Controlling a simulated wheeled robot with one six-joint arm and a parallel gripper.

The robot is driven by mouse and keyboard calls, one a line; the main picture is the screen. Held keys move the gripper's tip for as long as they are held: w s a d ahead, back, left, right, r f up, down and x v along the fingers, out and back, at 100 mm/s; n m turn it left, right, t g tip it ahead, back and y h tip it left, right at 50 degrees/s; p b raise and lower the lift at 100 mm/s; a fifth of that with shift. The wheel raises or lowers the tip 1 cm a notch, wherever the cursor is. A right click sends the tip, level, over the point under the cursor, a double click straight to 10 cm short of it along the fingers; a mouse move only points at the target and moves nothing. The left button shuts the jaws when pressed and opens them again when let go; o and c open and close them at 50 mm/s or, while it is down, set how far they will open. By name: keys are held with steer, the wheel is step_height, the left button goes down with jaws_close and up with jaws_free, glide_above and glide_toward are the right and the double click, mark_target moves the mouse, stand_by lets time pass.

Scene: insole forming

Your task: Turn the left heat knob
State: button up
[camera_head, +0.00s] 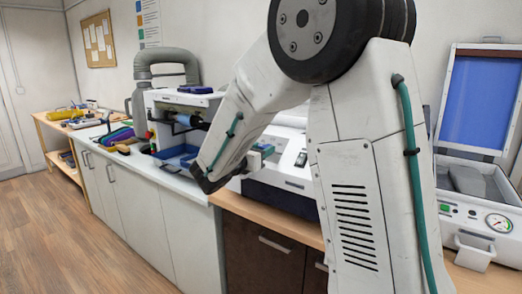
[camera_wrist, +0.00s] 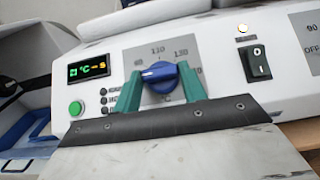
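The heat knob (camera_wrist: 160,73) is blue, with a dial scale around it on a grey plate, on the front panel of a white machine. My gripper (camera_wrist: 161,82) has two green fingers, one on each side of the knob, in the wrist view. The fingertips are close to the knob's left and right edges. I cannot tell whether they touch it. In the head view my gripper (camera_head: 258,156) is at the white machine (camera_head: 293,150), and my arm hides the knob there.
Left of the knob are a lit display (camera_wrist: 89,67) and a green button (camera_wrist: 76,107). A black rocker switch (camera_wrist: 258,63) is to the right. In the head view, an open case-like machine with a gauge (camera_head: 499,223) stands at the right, and a white counter with blue trays (camera_head: 178,152) lies left.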

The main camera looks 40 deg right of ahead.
steer(key=shift+w+m+g, duration=0.15)
steer(key=shift+m+g, duration=0.15)
steer(key=shift+m, duration=0.1)
steer(key=shift+c, duration=0.3)
steer(key=m+g, duration=0.2)
steer(key=m, duration=0.1)
steer(key=m+g, duration=0.2)
steer(key=shift+w+a+h, duration=0.1)
steer(key=shift+w+h, duration=0.15)
steer(key=shift+h, duration=0.05)
steer(key=shift+w+r+m+g+y, duration=0.15)
steer(key=shift+m+g+y, duration=0.25)
steer(key=shift+m+g, duration=0.95)
steer(key=shift+w+r+m+g+y, duration=0.15)
steer(key=shift+m+g+y, duration=0.25)
steer(key=shift+m+g, duration=0.95)
steer(key=shift+m, duration=0.5)
steer(key=o, duration=1)
steer(key=shift+f, duration=0.1)
steer(key=v, duration=0.7)
steer(key=shift+a, duration=0.4)
